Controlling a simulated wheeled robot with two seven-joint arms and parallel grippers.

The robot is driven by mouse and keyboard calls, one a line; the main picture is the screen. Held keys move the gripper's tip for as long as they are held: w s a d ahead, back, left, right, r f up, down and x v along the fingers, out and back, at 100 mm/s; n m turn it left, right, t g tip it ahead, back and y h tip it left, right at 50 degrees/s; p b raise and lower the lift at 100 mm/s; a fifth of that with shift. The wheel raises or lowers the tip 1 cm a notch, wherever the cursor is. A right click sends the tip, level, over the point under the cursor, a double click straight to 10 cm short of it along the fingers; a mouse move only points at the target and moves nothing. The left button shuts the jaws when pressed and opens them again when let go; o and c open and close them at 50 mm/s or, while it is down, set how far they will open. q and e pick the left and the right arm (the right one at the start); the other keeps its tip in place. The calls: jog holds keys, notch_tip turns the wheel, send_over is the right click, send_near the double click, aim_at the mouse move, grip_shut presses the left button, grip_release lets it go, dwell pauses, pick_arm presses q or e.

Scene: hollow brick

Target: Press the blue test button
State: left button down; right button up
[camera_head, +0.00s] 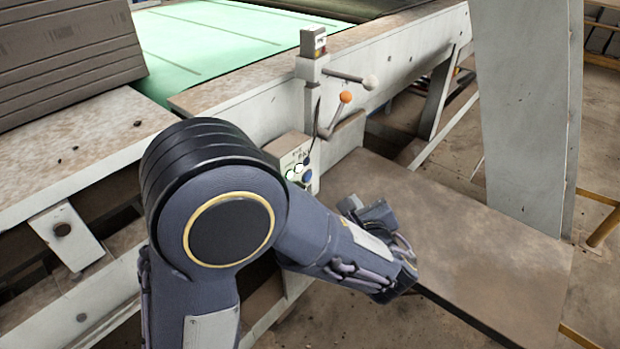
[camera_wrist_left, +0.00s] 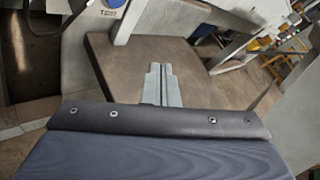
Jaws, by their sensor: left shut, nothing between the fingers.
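The blue button (camera_head: 307,176) is on a small pale control box (camera_head: 291,152) fixed to the side of the machine frame. White or pale buttons sit beside it. In the left wrist view the box shows only in part at the top edge, with a blue round part (camera_wrist_left: 116,3) cut off by the frame. My left gripper (camera_head: 372,212) is to the right of and lower than the box in the head view, apart from the button. Its fingers (camera_wrist_left: 160,72) are together and empty over the brown plate. My right gripper is not in view.
Two levers with a white knob (camera_head: 370,82) and an orange knob (camera_head: 345,97) stick out above the box. A brown flat plate (camera_head: 480,235) lies below my gripper. A tall pale post (camera_head: 525,110) stands right.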

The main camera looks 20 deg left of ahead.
aim_at(308, 177)
pick_arm(q)
jog(key=shift+a, duration=0.1)
jog(key=w+a+b, duration=0.1)
jog(key=w+a, duration=0.2)
jog(key=a, duration=0.5)
jog(key=shift+a, duration=0.1)
jog(key=shift+a, duration=0.15)
dwell(1.9)
jog(key=shift+w+a+b, duration=0.1)
jog(key=shift+a+b, duration=0.15)
jog(key=shift+b, duration=0.05)
jog(key=shift+w+a, duration=0.15)
jog(key=shift+a, duration=0.2)
dwell(0.8)
jog(key=shift+d, duration=0.15)
jog(key=shift+s+d, duration=0.3)
jog(key=shift+d, duration=0.3)
